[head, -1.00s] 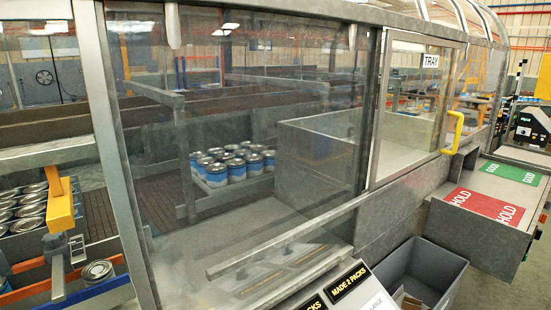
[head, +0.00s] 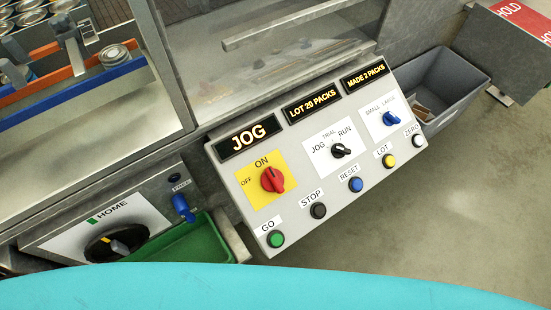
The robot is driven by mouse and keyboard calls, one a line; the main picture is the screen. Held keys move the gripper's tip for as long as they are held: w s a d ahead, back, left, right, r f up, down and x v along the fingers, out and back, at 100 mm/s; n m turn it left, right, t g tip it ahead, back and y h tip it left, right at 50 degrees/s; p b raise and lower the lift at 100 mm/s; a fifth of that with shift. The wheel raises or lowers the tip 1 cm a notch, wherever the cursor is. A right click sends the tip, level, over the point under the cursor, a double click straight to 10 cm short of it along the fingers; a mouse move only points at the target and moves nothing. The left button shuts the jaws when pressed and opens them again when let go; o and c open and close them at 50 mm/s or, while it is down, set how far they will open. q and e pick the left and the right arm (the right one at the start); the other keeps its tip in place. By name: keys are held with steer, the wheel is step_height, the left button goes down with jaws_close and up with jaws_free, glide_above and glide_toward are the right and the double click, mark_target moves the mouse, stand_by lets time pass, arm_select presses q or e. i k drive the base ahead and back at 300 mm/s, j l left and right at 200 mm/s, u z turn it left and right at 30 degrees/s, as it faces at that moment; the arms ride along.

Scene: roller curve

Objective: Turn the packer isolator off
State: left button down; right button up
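The packer isolator is a red rotary knob (head: 272,179) on a yellow plate (head: 250,196) at the left of the sloped control panel (head: 330,187). The plate is marked OFF at its left and ON at its top. The knob's grip runs roughly up and down the panel, towards the ON mark; its exact setting is hard to read. The display above it (head: 249,137) is lit and reads JOG. Neither of my grippers is in view, and nothing covers the knob.
Beside the isolator are a black JOG/TRIAL/RUN selector (head: 341,150) and a blue SMALL/LARGE selector (head: 391,118). A green GO button (head: 276,239) and several other buttons line the lower edge. A HOME dial (head: 118,243) and green tray (head: 190,248) are left; a grey bin (head: 455,85) is right.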

mark_target(272, 180)
steer(key=k+z, duration=0.45)
steer(key=k, duration=0.5)
